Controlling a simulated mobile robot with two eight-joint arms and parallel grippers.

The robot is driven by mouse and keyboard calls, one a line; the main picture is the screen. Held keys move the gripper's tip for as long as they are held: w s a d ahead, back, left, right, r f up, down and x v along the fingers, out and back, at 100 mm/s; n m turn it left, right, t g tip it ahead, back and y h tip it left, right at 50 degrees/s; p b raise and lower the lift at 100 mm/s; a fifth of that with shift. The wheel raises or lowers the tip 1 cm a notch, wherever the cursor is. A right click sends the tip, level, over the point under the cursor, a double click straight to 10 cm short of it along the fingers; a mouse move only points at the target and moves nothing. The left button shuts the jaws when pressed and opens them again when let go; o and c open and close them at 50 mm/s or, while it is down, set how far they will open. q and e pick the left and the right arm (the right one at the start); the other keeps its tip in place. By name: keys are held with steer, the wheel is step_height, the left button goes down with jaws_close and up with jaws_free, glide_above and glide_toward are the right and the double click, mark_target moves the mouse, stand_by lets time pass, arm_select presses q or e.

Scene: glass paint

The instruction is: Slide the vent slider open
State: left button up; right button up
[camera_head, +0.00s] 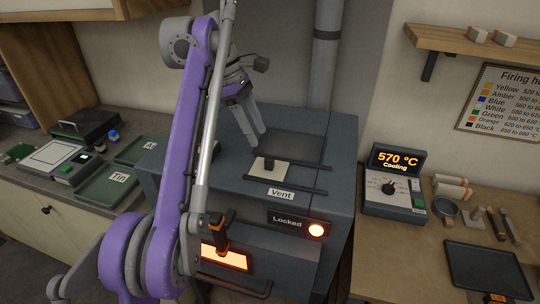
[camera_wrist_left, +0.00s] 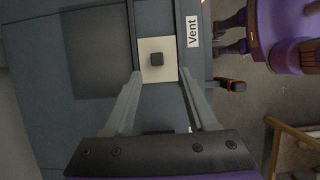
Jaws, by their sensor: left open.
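The vent slider is a cream plate (camera_head: 281,172) with a dark square knob (camera_head: 269,162), set between two dark rails on top of the grey kiln (camera_head: 337,155). The plate (camera_wrist_left: 148,73) and its knob (camera_wrist_left: 157,59) also show in the left wrist view. My left gripper (camera_head: 257,140) is open, pointing down over the kiln top, just behind the knob in the head view. In the left wrist view its fingers (camera_wrist_left: 158,73) are apart, one either side of the plate. I cannot tell whether they touch it.
A "Vent" label (camera_head: 281,193) lies in front of the slider. The kiln front has a "Locked" panel (camera_head: 290,221) with a lit lamp and a glowing window (camera_head: 226,257). A controller (camera_head: 396,184) reads 570 °C, Cooling. A flue pipe (camera_head: 326,45) rises behind the kiln.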

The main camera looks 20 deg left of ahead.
mark_target(269, 157)
arm_select(q)
steer(key=b+x, duration=0.2)
steer(key=x, duration=0.6)
steer(key=shift+f, duration=0.2)
steer(key=shift+w+d+f, duration=0.15)
steer(key=shift+w+f, duration=0.15)
steer(key=shift+w, duration=0.05)
steer(key=shift+s, duration=0.1)
steer(key=c, duration=0.3)
jaws_close()
arm_select(e)
steer(key=f, duration=0.1)
steer(key=s+f, duration=0.1)
steer(key=f, duration=0.1)
steer(key=shift+s+f, duration=0.25)
steer(key=shift+f, duration=0.05)
